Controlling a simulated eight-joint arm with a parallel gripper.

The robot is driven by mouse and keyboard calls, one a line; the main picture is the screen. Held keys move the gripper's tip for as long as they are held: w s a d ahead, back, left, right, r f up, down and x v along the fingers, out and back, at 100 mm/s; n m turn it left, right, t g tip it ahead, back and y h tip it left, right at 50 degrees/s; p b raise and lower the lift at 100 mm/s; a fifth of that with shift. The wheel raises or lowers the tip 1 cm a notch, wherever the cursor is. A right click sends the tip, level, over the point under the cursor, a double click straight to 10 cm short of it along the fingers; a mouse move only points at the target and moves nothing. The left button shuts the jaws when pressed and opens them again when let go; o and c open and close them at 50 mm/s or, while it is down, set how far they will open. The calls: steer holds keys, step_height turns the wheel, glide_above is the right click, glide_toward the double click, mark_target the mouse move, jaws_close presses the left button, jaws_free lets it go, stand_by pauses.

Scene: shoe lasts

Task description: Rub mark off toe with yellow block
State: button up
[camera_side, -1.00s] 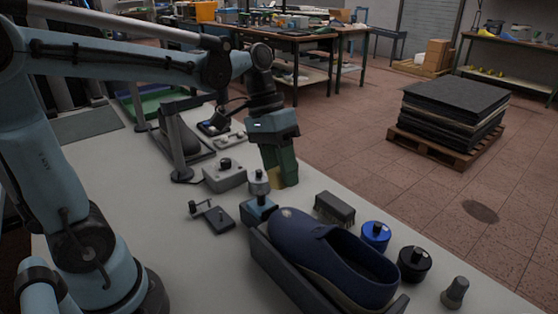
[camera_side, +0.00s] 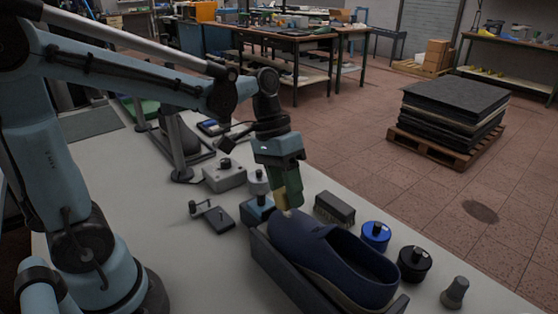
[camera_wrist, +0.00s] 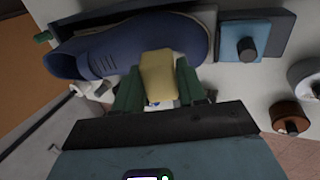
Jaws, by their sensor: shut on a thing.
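My gripper (camera_side: 285,190) has green fingers and is shut on the yellow block (camera_side: 294,196), just above the toe of the dark blue shoe (camera_side: 325,258). A small pale spot, the mark (camera_side: 287,213), shows on the toe right below the block; part of it is hidden. In the wrist view the yellow block (camera_wrist: 158,75) sits between the green fingers and overlaps the edge of the blue shoe (camera_wrist: 115,48) near its rounded end. I cannot tell whether the block touches the shoe.
The shoe lies in a dark cradle (camera_side: 283,283). A brush (camera_side: 334,208), a blue tin (camera_side: 375,236), a black tin (camera_side: 414,263) and a grey knob-shaped piece (camera_side: 455,292) stand along its right. A blue clamp block (camera_side: 257,211) stands at the toe end.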

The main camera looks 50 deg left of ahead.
mark_target(281, 212)
steer(key=shift+x, duration=1.1)
stand_by(0.3)
steer(key=shift+a+f, duration=0.3)
steer(key=shift+a, duration=0.65)
steer(key=shift+a+f, duration=0.3)
steer(key=shift+a, duration=0.6)
steer(key=shift+f, duration=0.15)
steer(key=shift+d, duration=0.15)
steer(key=shift+d+r, duration=0.3)
steer(key=shift+d, duration=0.65)
steer(key=shift+d+r, duration=0.3)
steer(key=shift+d, duration=0.65)
steer(key=shift+c, duration=0.4)
steer(key=shift+v, duration=3.1)
steer(key=shift+a, duration=0.15)
